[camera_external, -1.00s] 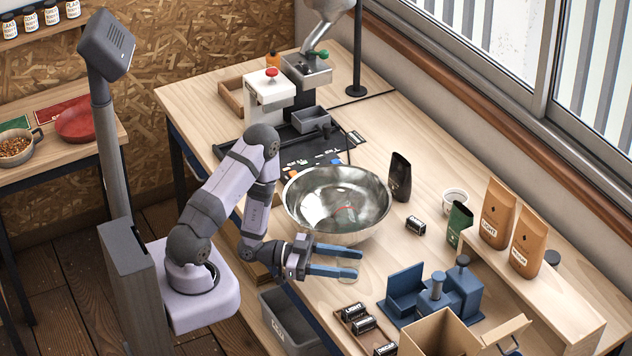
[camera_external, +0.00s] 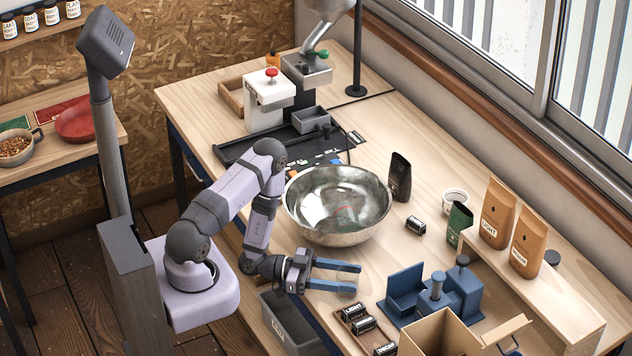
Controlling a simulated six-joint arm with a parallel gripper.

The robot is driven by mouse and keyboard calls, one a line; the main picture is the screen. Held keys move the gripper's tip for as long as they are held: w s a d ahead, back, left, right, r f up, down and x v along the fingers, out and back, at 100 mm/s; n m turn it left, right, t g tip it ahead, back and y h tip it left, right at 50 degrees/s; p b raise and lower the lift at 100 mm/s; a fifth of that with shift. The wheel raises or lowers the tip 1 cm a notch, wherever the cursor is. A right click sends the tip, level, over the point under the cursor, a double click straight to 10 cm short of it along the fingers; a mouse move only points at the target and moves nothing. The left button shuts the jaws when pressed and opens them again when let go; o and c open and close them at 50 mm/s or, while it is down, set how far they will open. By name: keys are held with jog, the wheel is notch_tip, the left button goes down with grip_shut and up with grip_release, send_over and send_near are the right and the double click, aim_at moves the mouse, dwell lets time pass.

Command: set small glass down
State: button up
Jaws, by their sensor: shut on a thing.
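My gripper (camera_external: 356,278) is at the front edge area of the wooden workbench (camera_external: 440,170), in front of the large steel bowl. Its two blue fingers point right and stand a little apart. They are shut on the small glass, which is clear and hard to make out between the fingertips. I cannot tell whether its base touches the bench.
The steel bowl (camera_external: 338,228) stands just behind my gripper. A small tray with dark labelled blocks (camera_external: 357,318), a blue tamping stand (camera_external: 405,292) and an open cardboard box (camera_external: 440,335) are to the right and front. Bare wood lies between gripper and blue stand.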

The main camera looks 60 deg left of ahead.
jog(key=shift+f, duration=0.1)
jog(key=shift+f, duration=0.15)
jog(key=o, duration=1.2)
jog(key=shift+v, duration=0.75)
jog(key=shift+o, duration=0.5)
jog(key=shift+v, duration=2.9)
